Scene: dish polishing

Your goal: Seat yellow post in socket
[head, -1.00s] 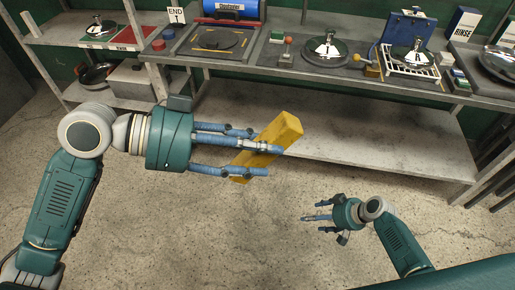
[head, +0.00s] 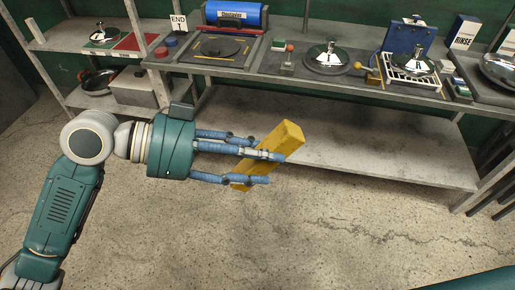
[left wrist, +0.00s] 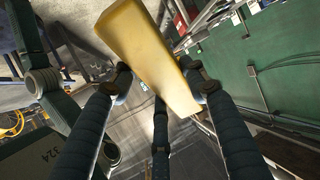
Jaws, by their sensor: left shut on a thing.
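The yellow post (head: 278,143) is a square-sided bar held in my left gripper (head: 262,167), in front of the bench and above the floor. The post is tilted, its upper end pointing up and right in the head view. In the left wrist view the yellow post (left wrist: 150,55) lies across the blue fingers of my left gripper (left wrist: 160,90), which are shut on it. I cannot make out which opening is the socket. My right gripper is out of view; only a teal piece of my own arm shows at the lower right.
The bench (head: 350,82) runs along the back with a blue roller unit (head: 236,16), a domed metal lid (head: 330,55), a white rack (head: 412,68) and a rinse box (head: 464,33). Its lower shelf (head: 340,140) is bare. The floor (head: 300,230) in front is clear.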

